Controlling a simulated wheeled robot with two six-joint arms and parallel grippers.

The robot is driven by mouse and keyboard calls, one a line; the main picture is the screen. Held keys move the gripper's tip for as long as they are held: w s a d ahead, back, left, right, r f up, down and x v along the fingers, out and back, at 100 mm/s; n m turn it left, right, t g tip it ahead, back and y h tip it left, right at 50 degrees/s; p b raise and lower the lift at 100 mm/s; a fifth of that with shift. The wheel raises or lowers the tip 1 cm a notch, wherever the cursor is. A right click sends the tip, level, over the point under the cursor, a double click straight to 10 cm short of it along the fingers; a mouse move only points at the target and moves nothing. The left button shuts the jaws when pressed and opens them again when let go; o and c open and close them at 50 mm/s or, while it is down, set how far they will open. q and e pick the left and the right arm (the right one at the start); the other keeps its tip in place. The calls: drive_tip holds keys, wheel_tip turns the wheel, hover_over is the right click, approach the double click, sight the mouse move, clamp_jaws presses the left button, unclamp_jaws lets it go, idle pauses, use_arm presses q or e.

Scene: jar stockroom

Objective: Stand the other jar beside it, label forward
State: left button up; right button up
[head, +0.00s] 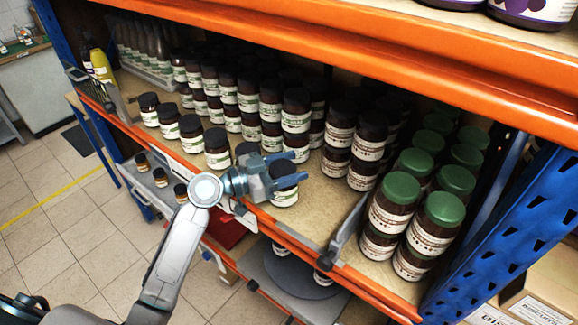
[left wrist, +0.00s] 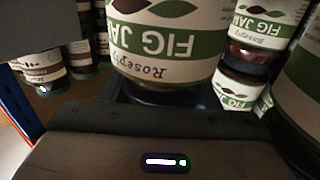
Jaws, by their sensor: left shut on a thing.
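My left gripper (head: 272,183) is shut on a dark jar with a white and green label (head: 285,198), at the front of the middle shelf. In the left wrist view the held jar (left wrist: 170,45) fills the upper middle; its "FIG JAM" label faces the camera and reads upside down there. Whether its base touches the shelf I cannot tell. Left of the gripper, a front row of like jars stands upright; the nearest clear one (head: 218,148) has its label forward. Another jar (head: 246,149) just behind the gripper is partly hidden. My right gripper is not in view.
Stacked jars (head: 296,112) stand close behind. A low divider (head: 347,232) separates the bare shelf strip (head: 308,205) right of the gripper from green-lidded jars (head: 395,200). The orange upper shelf edge (head: 400,75) hangs above; a blue upright (head: 500,215) stands right.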

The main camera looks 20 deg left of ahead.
use_arm(q)
drive_tip(key=o, duration=1.3)
drive_tip(key=shift+o, duration=0.9)
drive_tip(key=shift+s, duration=0.1)
drive_tip(key=shift+r+p, duration=0.25)
drive_tip(key=shift+p, duration=0.15)
drive_tip(key=b+v, duration=0.1)
drive_tip(key=v, duration=0.1)
drive_tip(key=b+v, duration=0.1)
drive_tip(key=v, duration=0.1)
drive_tip(key=b+v, duration=0.2)
drive_tip(key=v, duration=0.1)
drive_tip(key=shift+f, duration=0.35)
drive_tip(key=b+v, duration=0.1)
drive_tip(key=v, duration=0.1)
drive_tip(key=shift+s+a, duration=0.15)
drive_tip(key=shift+a, duration=0.05)
drive_tip(key=shift+r+b+v, duration=0.2)
drive_tip(key=shift+b+v, duration=0.75)
drive_tip(key=shift+v, duration=0.25)
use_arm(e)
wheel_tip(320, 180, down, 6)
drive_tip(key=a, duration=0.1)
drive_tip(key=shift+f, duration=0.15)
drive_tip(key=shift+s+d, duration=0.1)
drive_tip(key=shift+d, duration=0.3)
use_arm(q)
drive_tip(key=shift+a, duration=0.1)
